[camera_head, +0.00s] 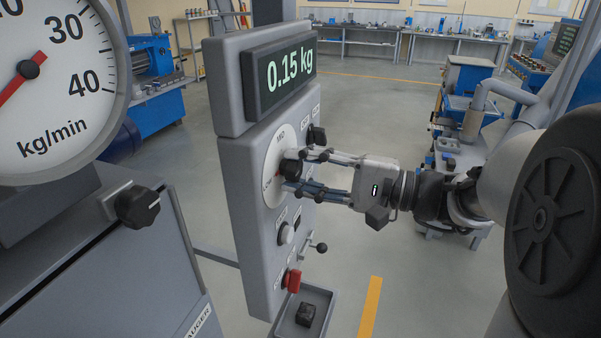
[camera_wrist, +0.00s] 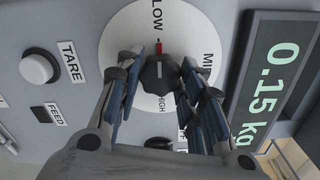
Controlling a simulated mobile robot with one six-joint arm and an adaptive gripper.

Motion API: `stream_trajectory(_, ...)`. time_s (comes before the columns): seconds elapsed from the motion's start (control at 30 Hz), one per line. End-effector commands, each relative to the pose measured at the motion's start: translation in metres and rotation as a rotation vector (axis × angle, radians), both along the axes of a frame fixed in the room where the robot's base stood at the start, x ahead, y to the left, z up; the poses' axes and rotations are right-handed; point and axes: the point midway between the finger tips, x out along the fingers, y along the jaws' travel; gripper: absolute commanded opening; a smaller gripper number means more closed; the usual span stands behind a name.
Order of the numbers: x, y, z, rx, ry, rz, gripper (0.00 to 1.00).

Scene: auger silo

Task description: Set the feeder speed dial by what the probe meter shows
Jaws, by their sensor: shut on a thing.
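The upright grey panel (camera_head: 232,160) carries a white round dial (camera_head: 274,165) marked LOW, MID and HIGH. My gripper (camera_head: 287,177) is shut on the dial's black knob (camera_wrist: 160,75). In the wrist view the knob's red mark is on the LOW side of the dial. The display (camera_head: 284,72) above the dial reads 0.15 kg, and the same reading shows in the wrist view (camera_wrist: 275,80). A round kg/min gauge (camera_head: 60,115) with a red needle stands at the left, partly cut off. No meter is labelled as the probe meter.
The panel also has a white TARE button (camera_wrist: 37,68), a red switch (camera_head: 291,281) and a ball-ended lever (camera_head: 320,247). A tray (camera_head: 323,299) below holds a dark block (camera_head: 305,314). Another black knob (camera_head: 138,205) sits on the left cabinet. Open floor lies behind the panel.

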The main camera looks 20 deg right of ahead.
Motion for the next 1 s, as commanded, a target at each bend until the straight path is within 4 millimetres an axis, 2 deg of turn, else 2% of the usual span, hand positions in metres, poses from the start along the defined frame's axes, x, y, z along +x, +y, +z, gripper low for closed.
stream_trajectory(0.5,0.0000,0.0000,-0.0001,-0.012,-0.015,0.000,0.12)
stream_trajectory(0.53,0.0000,0.0000,-0.0001,-0.012,-0.015,0.000,0.37)
stream_trajectory(0.83,0.0000,0.0000,0.0000,-0.011,-0.014,0.000,0.56)
stream_trajectory(1.0,0.0000,0.0000,0.0000,-0.011,-0.015,0.000,0.56)
